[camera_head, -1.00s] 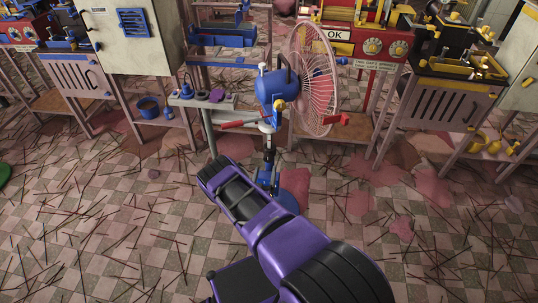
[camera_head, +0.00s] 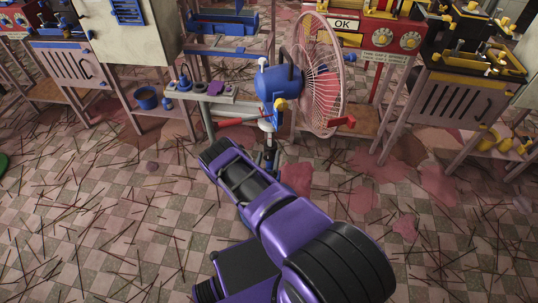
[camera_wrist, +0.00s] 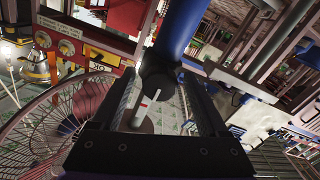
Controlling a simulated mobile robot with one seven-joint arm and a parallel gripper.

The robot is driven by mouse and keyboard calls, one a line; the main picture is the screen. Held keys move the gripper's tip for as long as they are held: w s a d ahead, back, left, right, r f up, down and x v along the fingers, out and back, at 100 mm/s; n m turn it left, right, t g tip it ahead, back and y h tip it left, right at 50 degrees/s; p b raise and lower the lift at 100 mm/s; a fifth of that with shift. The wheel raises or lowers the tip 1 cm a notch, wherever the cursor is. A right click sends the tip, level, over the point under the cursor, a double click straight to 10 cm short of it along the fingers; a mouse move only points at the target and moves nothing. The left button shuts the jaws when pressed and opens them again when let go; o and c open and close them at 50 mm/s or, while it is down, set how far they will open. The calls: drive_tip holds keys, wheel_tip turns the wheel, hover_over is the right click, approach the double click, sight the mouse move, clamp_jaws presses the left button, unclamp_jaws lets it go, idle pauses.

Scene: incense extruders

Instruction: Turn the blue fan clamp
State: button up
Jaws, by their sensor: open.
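The fan stands in the middle of the head view, with a pink wire cage (camera_head: 321,80) and a blue motor housing (camera_head: 277,84). A blue clamp part (camera_head: 278,114) with a yellow knob sits just below the housing. In the wrist view, a blue tubular part (camera_wrist: 183,28) ends in a black collar with a pale lever, lying ahead of or between my jaws; I cannot tell if they touch. My gripper (camera_wrist: 165,108) is open, its dark fingers apart on both sides. In the head view my own arm partly covers the fan's lower stand and the gripper's contact area.
A red machine (camera_head: 372,33) marked OK stands behind the fan. A small shelf (camera_head: 215,99) with small parts is left of it, and a blue bucket (camera_head: 146,98) further left. The tiled floor in front holds scattered sticks and pink patches.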

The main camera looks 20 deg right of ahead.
clamp_jaws()
idle(0.4)
drive_tip(key=n, duration=0.4)
drive_tip(key=shift+n, duration=0.4)
drive_tip(key=n, duration=1)
drive_tip(key=shift+n, duration=2.2)
